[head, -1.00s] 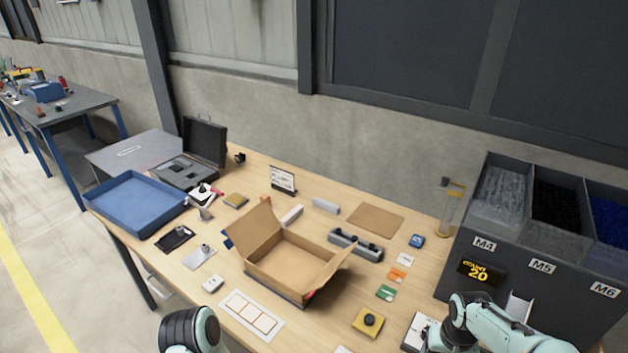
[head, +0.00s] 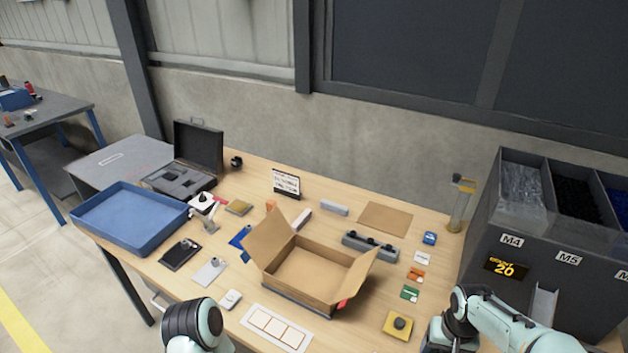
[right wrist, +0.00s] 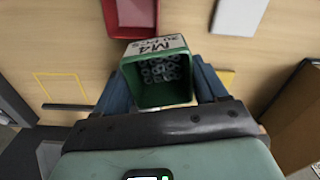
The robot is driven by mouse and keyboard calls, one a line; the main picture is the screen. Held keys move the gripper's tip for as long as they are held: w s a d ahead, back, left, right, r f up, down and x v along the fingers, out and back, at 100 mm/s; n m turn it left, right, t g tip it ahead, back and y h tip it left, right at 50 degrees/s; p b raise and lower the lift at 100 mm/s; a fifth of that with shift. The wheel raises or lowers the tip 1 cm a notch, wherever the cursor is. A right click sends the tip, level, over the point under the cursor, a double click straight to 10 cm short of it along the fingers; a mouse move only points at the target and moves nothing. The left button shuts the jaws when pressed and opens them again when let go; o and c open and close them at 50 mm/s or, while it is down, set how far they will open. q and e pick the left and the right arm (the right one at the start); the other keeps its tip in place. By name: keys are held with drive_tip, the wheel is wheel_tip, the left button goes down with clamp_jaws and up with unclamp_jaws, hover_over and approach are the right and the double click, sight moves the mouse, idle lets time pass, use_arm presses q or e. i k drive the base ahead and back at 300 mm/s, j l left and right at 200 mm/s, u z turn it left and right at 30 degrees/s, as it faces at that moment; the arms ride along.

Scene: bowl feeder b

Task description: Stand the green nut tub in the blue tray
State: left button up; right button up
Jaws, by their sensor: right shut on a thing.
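The green nut tub (right wrist: 160,97) is held between the two fingers of my right gripper (right wrist: 163,80) in the right wrist view. Its white label reads M4, and several grey nuts show inside it. The tub does not show clearly in the head view, where my right forearm comes in at the bottom right. The blue tray (head: 128,216) lies at the left end of the bench in the head view and looks empty. It is far from my right arm. Part of my left arm shows at the bottom, but its gripper is out of view.
An open cardboard box (head: 310,275) stands mid-bench, between my right arm and the tray. Near the tray are an open dark case (head: 195,150), a black plate (head: 181,254) and small parts. A red tub (right wrist: 130,20) shows in the right wrist view. Part bins (head: 530,240) stand right.

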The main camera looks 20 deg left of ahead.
sight(132, 218)
drive_tip(key=j, duration=1.55)
drive_tip(key=i+j, duration=0.1)
drive_tip(key=j, duration=0.3)
drive_tip(key=i+j+u, duration=0.1)
drive_tip(key=j, duration=0.3)
drive_tip(key=i+j, duration=0.1)
drive_tip(key=j, duration=0.3)
drive_tip(key=i+j+u, duration=0.1)
drive_tip(key=j, duration=0.25)
drive_tip(key=i+j+u, duration=0.1)
drive_tip(key=j, duration=0.3)
drive_tip(key=i+j, duration=0.1)
drive_tip(key=j, duration=0.25)
drive_tip(key=i+j+u, duration=0.1)
drive_tip(key=j, duration=0.3)
drive_tip(key=i+j+z, duration=0.1)
drive_tip(key=j, duration=0.2)
drive_tip(key=i+j+z, duration=0.1)
drive_tip(key=j, duration=0.25)
drive_tip(key=i+j+z, duration=0.1)
drive_tip(key=i+j, duration=0.1)
drive_tip(key=j, duration=0.1)
